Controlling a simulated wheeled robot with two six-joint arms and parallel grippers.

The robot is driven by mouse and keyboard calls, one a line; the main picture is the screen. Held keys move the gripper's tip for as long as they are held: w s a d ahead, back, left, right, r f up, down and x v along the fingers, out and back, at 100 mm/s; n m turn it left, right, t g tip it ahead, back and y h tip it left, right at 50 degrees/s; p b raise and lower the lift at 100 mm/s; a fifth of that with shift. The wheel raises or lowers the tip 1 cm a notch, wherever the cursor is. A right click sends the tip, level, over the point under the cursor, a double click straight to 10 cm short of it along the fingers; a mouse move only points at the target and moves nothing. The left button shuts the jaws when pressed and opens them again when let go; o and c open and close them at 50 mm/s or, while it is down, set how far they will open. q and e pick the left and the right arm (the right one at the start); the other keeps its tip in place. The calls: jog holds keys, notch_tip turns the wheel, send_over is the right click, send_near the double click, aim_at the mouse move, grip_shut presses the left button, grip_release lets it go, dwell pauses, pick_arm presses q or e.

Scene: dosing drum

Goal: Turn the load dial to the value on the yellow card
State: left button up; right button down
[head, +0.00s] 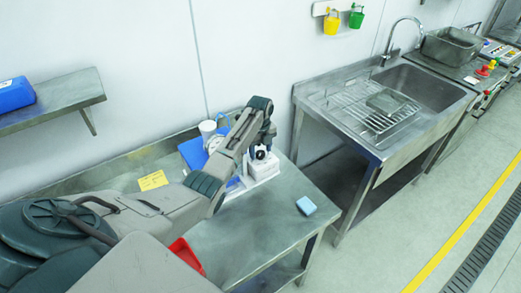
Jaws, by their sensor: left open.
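The yellow card (152,180) lies on the steel table left of my left arm; its writing is too small to read. My left arm reaches across the table, and my left gripper (261,152) points down, open, just above a small white box-like unit (264,167). The gripper covers the top of this unit, so I cannot tell whether it touches a dial there. A round white face (214,143) shows behind the arm beside a blue body (193,153), partly hidden; I cannot read any value. My right gripper is not in view.
A white cup (208,130) stands behind the arm. A light blue sponge-like block (306,205) lies near the table's right edge. A red tray (186,253) is partly hidden by my arm. A sink (425,85) stands right.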

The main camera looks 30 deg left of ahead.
aim_at(260, 153)
pick_arm(q)
notch_tip(260, 153, up, 11)
jog(key=b, duration=0.4)
jog(key=shift+f, duration=0.15)
jog(key=shift+f, duration=0.1)
